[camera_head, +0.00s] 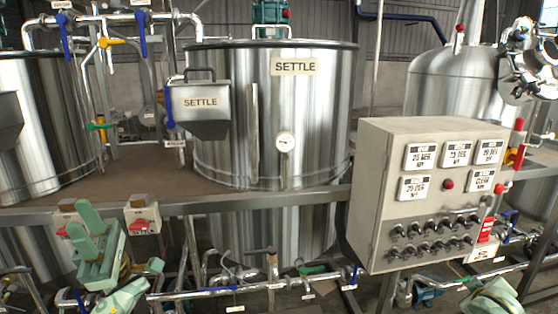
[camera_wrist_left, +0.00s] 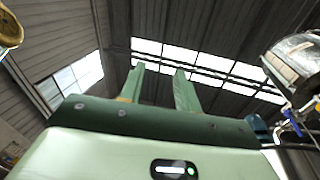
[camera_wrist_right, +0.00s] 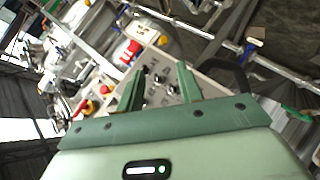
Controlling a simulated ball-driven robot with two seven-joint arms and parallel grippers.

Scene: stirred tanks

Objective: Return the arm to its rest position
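My left gripper (camera_head: 92,238) is at the lower left of the head view, in front of the tank platform. In the left wrist view its two green fingers (camera_wrist_left: 160,80) stand apart with nothing between them, pointing up toward the roof. My right gripper's fingers (camera_wrist_right: 160,80) stand apart in the right wrist view, with no object held between them. Beyond them is the grey control panel (camera_wrist_right: 165,88). In the head view only a pale green part of my right arm shows at the lower right edge; the right fingers cannot be made out there.
A steel tank marked SETTLE (camera_head: 315,110) stands in the middle. The grey control box (camera_head: 367,190) with labels and several switches is right of it. Pipes with valves (camera_head: 250,290) run low along the front. A red-handled switch box (camera_head: 142,215) is near my left gripper.

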